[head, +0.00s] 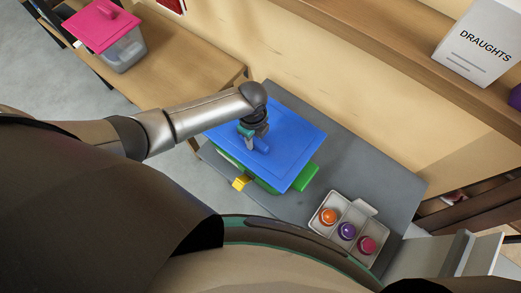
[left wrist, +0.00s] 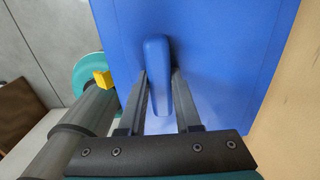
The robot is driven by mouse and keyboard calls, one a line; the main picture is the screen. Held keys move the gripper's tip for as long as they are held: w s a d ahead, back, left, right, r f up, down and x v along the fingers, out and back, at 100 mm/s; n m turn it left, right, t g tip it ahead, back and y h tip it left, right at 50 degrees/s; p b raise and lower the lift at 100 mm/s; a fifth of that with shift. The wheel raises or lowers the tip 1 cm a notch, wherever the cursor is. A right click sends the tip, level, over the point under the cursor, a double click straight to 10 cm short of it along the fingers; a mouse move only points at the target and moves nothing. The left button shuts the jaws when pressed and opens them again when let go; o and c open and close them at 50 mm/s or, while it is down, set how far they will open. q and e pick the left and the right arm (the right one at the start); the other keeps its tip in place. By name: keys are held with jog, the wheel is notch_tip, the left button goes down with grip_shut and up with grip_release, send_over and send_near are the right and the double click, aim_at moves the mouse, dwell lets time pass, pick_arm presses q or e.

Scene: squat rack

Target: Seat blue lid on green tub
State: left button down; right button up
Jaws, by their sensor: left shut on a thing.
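The blue lid (head: 292,135) is a flat square panel with a raised bar handle. My left gripper (head: 250,143) is shut on that handle, seen in the left wrist view with one finger on each side of the handle (left wrist: 159,90). The lid lies over the green tub (head: 303,178), hiding most of it. Green shows along the lid's near and right edges, and a yellow tab (head: 240,183) sticks out at the near side. I cannot tell whether the lid touches the rim. My right gripper is not in view.
The tub stands on a grey table (head: 375,165). A white tray (head: 367,208) with orange, purple and pink round items lies to its right. A clear tub (head: 122,52) with a pink lid (head: 98,27) stands on a wooden table at upper left. A DRAUGHTS box (head: 478,45) sits on the shelf.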

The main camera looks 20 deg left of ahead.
pick_arm(q)
jog(key=shift+f+b, duration=0.85)
jog(key=shift+f, duration=0.25)
dwell(1.0)
dwell(0.7)
jog(key=shift+f, duration=0.35)
dwell(0.5)
jog(key=c, duration=0.5)
grip_release()
jog(key=shift+r, duration=0.1)
jog(key=shift+r+p, duration=2.5)
jog(key=shift+r, duration=5)
jog(key=shift+s, duration=0.1)
